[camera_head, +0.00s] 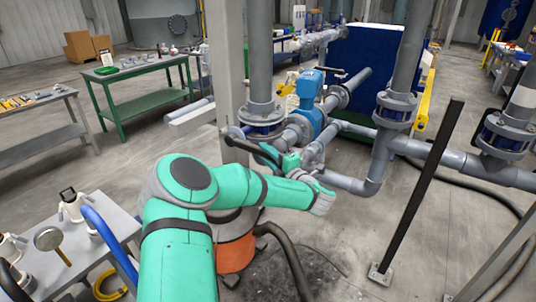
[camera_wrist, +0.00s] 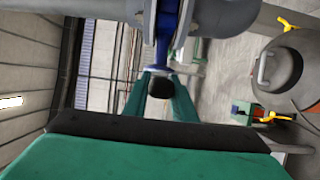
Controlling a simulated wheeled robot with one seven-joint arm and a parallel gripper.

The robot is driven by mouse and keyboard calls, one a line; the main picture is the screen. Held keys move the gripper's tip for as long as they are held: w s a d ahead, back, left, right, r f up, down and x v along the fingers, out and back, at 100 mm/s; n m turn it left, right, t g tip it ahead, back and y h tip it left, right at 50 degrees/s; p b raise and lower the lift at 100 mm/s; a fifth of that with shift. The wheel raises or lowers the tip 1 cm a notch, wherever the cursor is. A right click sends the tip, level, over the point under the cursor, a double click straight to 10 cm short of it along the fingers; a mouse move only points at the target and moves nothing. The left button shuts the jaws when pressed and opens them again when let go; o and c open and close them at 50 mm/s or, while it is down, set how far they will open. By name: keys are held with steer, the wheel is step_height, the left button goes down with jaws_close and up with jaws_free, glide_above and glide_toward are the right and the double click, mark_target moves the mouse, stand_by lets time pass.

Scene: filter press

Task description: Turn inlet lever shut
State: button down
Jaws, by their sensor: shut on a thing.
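The inlet lever (camera_wrist: 162,50) shows in the wrist view as a blue arm with a dark grip at its near end. It runs up to a blue and grey pipe fitting at the top. My gripper (camera_wrist: 158,88) has its two teal fingers on either side of the dark grip and is shut on it. In the head view my gripper (camera_head: 284,158) is beside the pipework, below the blue valve body (camera_head: 309,85). A dark bar shows by the gripper there, but which part is lever is hard to tell. The contact is partly hidden.
Grey flanged pipes (camera_head: 397,103) stand close behind and to the right of my arm. A slanted black post (camera_head: 420,195) stands at the right. An orange drum (camera_head: 236,252) is under my arm. A grey table (camera_head: 115,212) is at the left. Open floor lies at lower right.

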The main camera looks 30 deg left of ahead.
steer(key=shift+s+a+f, duration=0.15)
steer(key=shift+a+f, duration=0.05)
steer(key=c, duration=1.5)
jaws_free()
steer(key=shift+d, duration=0.15)
steer(key=v, duration=1)
steer(key=shift+s+d, duration=0.15)
steer(key=shift+d, duration=0.15)
